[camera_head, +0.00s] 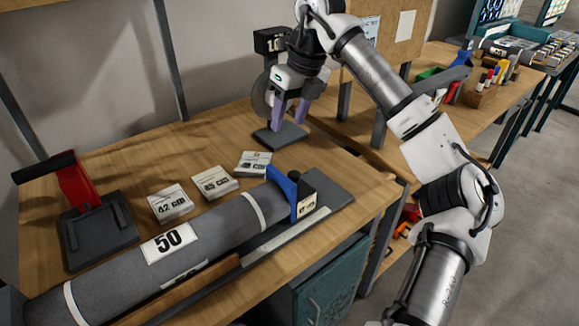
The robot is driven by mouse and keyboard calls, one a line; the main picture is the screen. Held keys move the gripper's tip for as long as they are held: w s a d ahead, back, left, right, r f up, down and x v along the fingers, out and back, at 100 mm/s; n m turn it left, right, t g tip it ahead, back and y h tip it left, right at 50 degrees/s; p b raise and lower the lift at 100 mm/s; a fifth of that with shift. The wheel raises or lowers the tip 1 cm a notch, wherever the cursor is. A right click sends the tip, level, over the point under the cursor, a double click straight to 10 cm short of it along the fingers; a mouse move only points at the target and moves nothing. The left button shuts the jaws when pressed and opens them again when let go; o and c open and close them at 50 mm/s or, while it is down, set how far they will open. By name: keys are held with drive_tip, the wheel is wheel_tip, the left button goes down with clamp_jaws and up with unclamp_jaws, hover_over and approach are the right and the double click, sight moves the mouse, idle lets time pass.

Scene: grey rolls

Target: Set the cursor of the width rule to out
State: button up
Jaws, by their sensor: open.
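The cursor (304,201) is a dark block with a pale label on its front and a blue handle (282,181) on its left. It stands near the right end of the grey roll (211,232), over what looks like the width rule (285,237), a pale strip along the roll's front edge. The label is too small to read surely. My gripper (288,118) has purple fingers, open and pointing down. It is above and behind the cursor, apart from it, in front of a dark stand (281,136). I cannot tell whether anything is between the fingers.
Three white label cards (215,182) lie behind the roll. A red-handled device (75,188) on a dark plate (98,236) stands at the left. A tag reading 50 (168,240) lies on the roll. Bare wooden bench top (170,155) shows behind the cards. Another bench stands at the right.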

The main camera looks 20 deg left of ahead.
sight(295, 173)
drive_tip(key=s+d+r+n+h, duration=0.2)
drive_tip(key=s+n+h, duration=0.1)
drive_tip(key=n, duration=1)
wheel_tip(295, 173, down, 13)
drive_tip(key=shift+s+p, duration=0.15)
drive_tip(key=shift+p, duration=0.5)
clamp_jaws()
drive_tip(key=shift+d, duration=0.1)
